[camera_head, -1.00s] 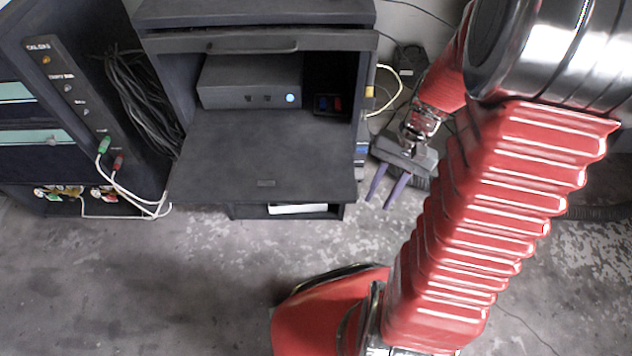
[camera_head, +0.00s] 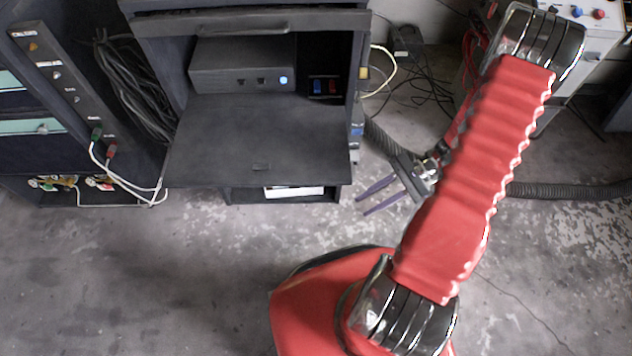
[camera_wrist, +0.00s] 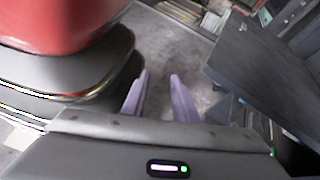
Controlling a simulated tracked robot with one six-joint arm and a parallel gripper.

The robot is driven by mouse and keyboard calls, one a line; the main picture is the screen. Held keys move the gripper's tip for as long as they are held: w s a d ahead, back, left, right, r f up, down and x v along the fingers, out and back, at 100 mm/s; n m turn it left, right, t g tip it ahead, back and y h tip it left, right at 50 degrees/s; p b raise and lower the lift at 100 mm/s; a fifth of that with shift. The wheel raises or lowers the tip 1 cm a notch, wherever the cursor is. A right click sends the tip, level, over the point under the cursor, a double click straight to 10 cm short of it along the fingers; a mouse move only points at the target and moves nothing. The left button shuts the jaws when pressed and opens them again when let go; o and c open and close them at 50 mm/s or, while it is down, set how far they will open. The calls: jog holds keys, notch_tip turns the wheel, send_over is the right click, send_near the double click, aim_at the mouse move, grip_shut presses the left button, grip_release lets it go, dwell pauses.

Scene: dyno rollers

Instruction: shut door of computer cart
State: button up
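The computer cart (camera_head: 355,60) is a dark cabinet at the upper middle of the head view. Its door (camera_head: 262,150) is folded down flat and sticks out toward me, so the compartment is open. The door also shows at the right of the wrist view (camera_wrist: 265,75). My gripper (camera_head: 362,204) is to the right of the door's front right corner, apart from it, with its two purple fingers spread and pointing left. In the wrist view the fingers (camera_wrist: 160,82) are apart with only floor between them.
A dark box with a blue light (camera_head: 242,68) sits inside the cart. A dark rack (camera_head: 62,95) with cables stands at the left. A black hose (camera_head: 570,190) and thin cables lie on the floor at the right. The floor in front is clear.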

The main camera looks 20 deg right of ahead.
aim_at(317, 183)
jog(key=w+d+f+m+t+y, duration=0.1)
jog(key=w+d+m+t+y, duration=0.1)
jog(key=w+m+t+y, duration=0.2)
jog(key=w+t, duration=0.2)
jog(key=shift+w+m+t, duration=0.2)
jog(key=shift+m+t, duration=0.1)
jog(key=x, duration=1.3)
jog(key=shift+w+a, duration=0.1)
jog(key=shift+a, duration=0.3)
jog(key=shift+c, duration=0.5)
grip_shut()
jog(key=shift+a, duration=0.1)
